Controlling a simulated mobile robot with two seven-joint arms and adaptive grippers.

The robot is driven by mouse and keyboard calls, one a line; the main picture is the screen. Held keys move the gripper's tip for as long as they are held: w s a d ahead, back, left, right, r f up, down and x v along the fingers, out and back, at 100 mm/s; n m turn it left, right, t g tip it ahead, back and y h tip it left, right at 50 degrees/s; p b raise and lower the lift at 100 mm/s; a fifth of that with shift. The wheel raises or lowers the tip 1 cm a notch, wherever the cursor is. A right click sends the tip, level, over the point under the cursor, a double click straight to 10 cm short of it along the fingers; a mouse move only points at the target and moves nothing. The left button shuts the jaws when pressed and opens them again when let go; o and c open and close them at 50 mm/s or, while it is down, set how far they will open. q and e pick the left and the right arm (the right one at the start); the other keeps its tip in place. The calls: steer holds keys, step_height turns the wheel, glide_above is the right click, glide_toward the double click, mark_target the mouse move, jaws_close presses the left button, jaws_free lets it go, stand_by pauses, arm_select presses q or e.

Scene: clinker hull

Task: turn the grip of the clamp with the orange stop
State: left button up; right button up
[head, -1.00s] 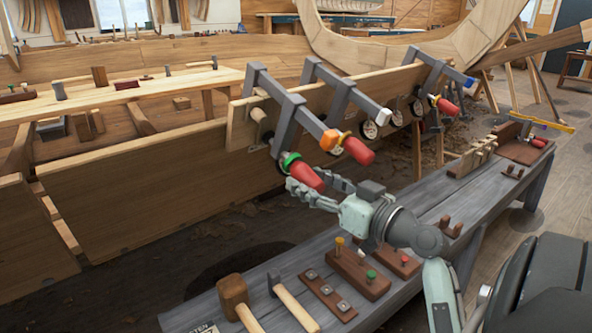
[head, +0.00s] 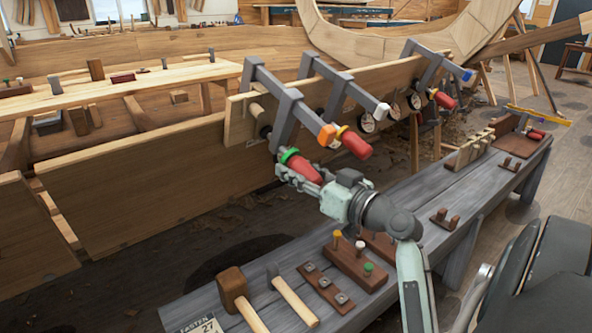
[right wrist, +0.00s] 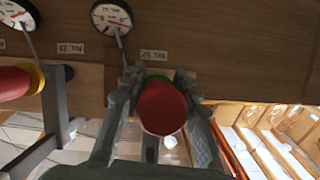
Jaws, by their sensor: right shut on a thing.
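The clamp with the orange stop (head: 326,135) is the nearest one on the plank; its grey bar (head: 268,80) slants down to the stop. Its red grip (head: 305,169) has a green collar (head: 289,156) and sits below the sliding jaw. My right gripper (head: 300,171) has its fingers around this red grip, shut on it. In the right wrist view the round end of the red grip (right wrist: 162,108) shows between both fingers, with a bit of green behind it. My left gripper is not in view.
A second clamp with a white stop (head: 382,110) and a red, yellow-collared grip (head: 355,144) is close on the right. A blue-stopped clamp (head: 462,74) is farther along. Dials hang on the plank (head: 405,80). A grey bench (head: 415,225) below holds a mallet (head: 233,287) and blocks.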

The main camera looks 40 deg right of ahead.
stand_by(0.3)
steer(key=shift+m+y, duration=0.4)
steer(key=shift+a+m+y+b, duration=0.15)
steer(key=shift+m+y+b, duration=0.25)
steer(key=shift+m+y, duration=0.1)
steer(key=shift+y, duration=0.3)
steer(key=shift+a+m+y+b, duration=0.15)
steer(key=shift+m+y+b, duration=0.45)
steer(key=shift+m+b, duration=0.25)
arm_select(q)
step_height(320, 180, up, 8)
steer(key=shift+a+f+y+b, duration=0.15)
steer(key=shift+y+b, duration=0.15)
steer(key=shift+b, duration=0.15)
arm_select(e)
steer(key=shift+r+m+t+y, duration=0.25)
steer(key=shift+m+t+y, duration=0.05)
steer(key=shift+m+y, duration=0.45)
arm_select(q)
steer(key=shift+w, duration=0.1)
arm_select(e)
steer(key=o, duration=1.2)
steer(key=shift+a, duration=0.1)
